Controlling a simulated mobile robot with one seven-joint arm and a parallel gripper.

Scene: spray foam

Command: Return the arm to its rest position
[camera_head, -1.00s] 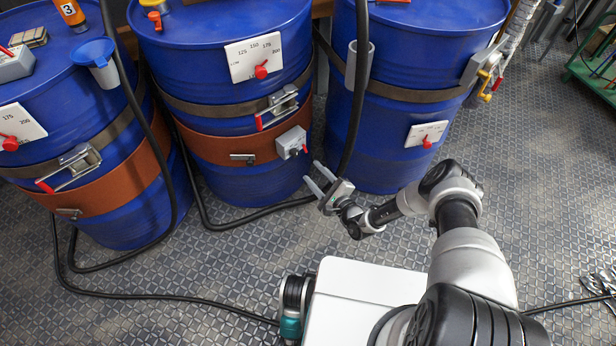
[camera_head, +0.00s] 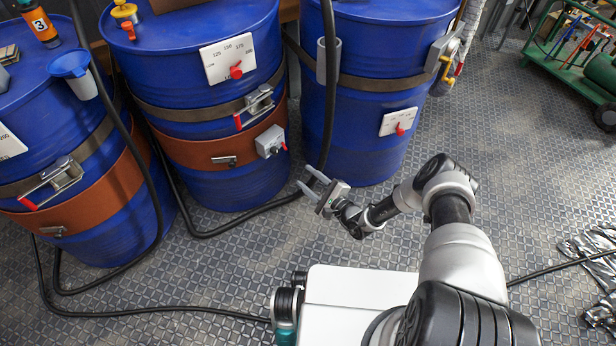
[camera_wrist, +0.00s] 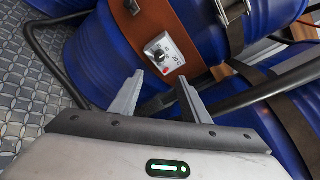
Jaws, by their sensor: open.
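My gripper (camera_head: 311,183) is open and empty in front of the drums, in the head view. Its two fingers point up and left toward the gap between the middle blue drum (camera_head: 215,65) and the right blue drum (camera_head: 375,110). The wrist view shows both fingers (camera_wrist: 158,97) spread apart with nothing between them. Beyond them is a grey control box with a knob (camera_wrist: 162,52) on a brown heater band (camera_wrist: 148,30). My arm is bent and reaches forward from the lower right.
A left blue drum (camera_head: 90,220) stands beside the middle one. Black hoses (camera_head: 245,220) lie along the floor near the drums. A green cart (camera_head: 570,70) stands at the upper right, and crumpled foil (camera_head: 590,245) lies at the right.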

